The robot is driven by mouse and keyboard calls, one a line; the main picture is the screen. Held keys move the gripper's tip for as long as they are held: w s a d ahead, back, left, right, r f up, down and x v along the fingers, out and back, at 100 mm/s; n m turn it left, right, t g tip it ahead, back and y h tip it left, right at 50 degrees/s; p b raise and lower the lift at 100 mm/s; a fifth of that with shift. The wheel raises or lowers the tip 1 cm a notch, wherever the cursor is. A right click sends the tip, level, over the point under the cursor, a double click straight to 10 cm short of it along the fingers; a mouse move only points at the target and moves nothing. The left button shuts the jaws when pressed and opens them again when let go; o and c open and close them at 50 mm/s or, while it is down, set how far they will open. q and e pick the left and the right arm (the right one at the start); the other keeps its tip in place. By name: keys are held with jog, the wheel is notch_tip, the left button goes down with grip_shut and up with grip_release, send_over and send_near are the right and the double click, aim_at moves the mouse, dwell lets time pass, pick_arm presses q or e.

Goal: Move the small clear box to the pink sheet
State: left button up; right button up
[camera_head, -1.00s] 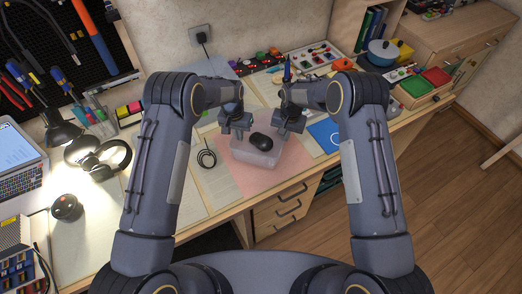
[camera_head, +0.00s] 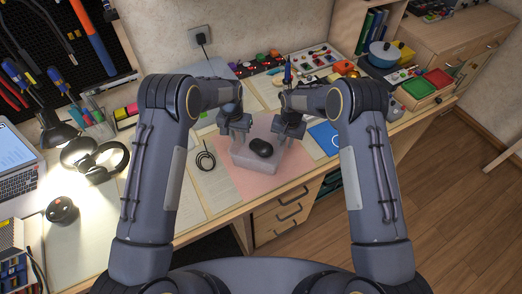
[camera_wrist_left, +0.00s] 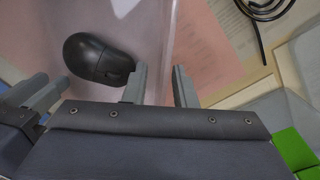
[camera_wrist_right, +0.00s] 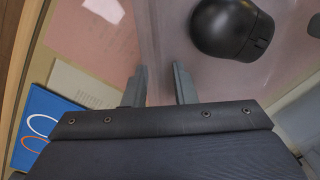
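The small clear box (camera_head: 243,160) rests over the back part of the pink sheet (camera_head: 262,183), with a black mouse (camera_head: 262,148) in it. My left gripper (camera_head: 237,130) is at the box's left side and my right gripper (camera_head: 289,131) at its right side. In the left wrist view the fingers (camera_wrist_left: 160,86) stand apart at the box's edge, with the mouse to their left. In the right wrist view the fingers (camera_wrist_right: 160,86) also stand apart at the box's edge. Both grippers look open. The box's back wall is partly hidden by the grippers.
A coiled black cable (camera_head: 205,158) lies left of the box. A blue card (camera_head: 325,136) lies to the right. Headphones (camera_head: 96,158) and a lit lamp (camera_head: 58,135) stand farther left. The desk's front edge is close to the sheet.

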jog(key=shift+r, duration=0.15)
pick_arm(q)
notch_tip(320, 180, up, 10)
jog(key=shift+a+f, duration=0.2)
jog(key=shift+a, duration=0.1)
pick_arm(e)
notch_tip(320, 180, up, 12)
jog(key=shift+s+d, duration=0.15)
jog(key=shift+d, duration=0.25)
pick_arm(q)
jog(key=shift+w, duration=0.1)
